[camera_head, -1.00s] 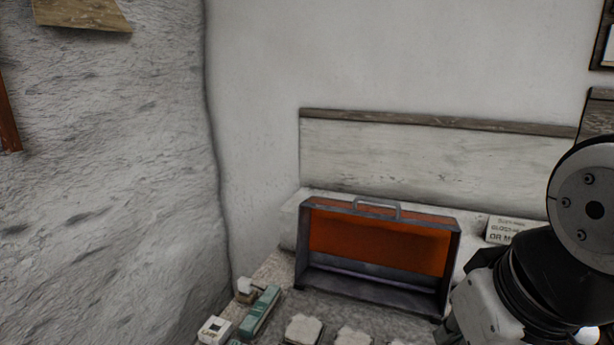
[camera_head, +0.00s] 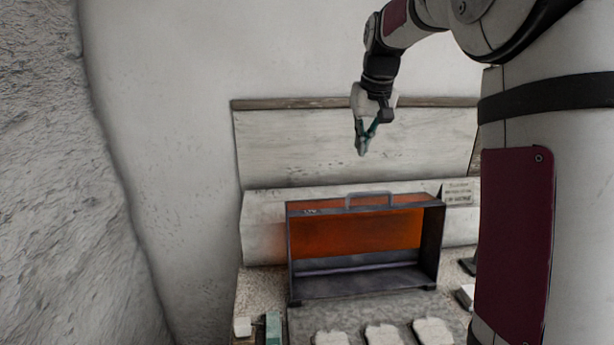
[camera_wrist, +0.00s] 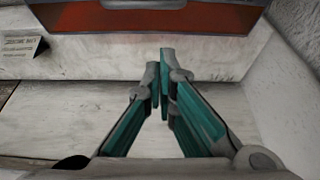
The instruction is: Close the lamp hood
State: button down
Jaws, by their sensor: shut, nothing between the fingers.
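The lamp hood (camera_head: 355,236) is a dark metal box frame with an orange panel and a grey handle (camera_head: 368,200) on top. It stands raised on the worktop in the head view, its front open towards me. It also shows at the top of the wrist view as an orange strip in a grey frame (camera_wrist: 150,18). My gripper (camera_head: 361,150) has teal fingers and hangs above the hood's handle, apart from it, in front of the white back board. In the wrist view the fingertips (camera_wrist: 164,65) are together with nothing between them.
White plaster pieces (camera_head: 385,334) lie on the grey mat in front of the hood. A small teal object (camera_head: 273,328) and a white block (camera_head: 242,327) are at the left front. A printed sign (camera_head: 457,193) stands right of the hood. A rough wall rises at left.

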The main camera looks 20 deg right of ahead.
jog(key=w+d, duration=0.2)
jog(key=p, duration=0.1)
send_over(363, 204)
jog(key=w+d, duration=0.1)
jog(key=w, duration=0.3)
notch_tip(363, 204, down, 10)
jog(key=shift+d+r, duration=0.15)
jog(key=shift+r, duration=0.05)
jog(key=shift+s+f, duration=0.1)
jog(key=shift+f, duration=0.15)
jog(key=shift+s+a+r+p, duration=0.1)
jog(key=shift+s+a+p, duration=0.2)
jog(key=shift+s, duration=0.35)
jog(key=shift+s+a+r+p, duration=0.1)
jog(key=shift+s+p, duration=0.25)
jog(key=shift+s, duration=0.25)
jog(key=shift+s+a+f, duration=0.1)
jog(key=shift+s+f, duration=0.1)
jog(key=shift+s, duration=0.2)
jog(key=shift+s, duration=0.1)
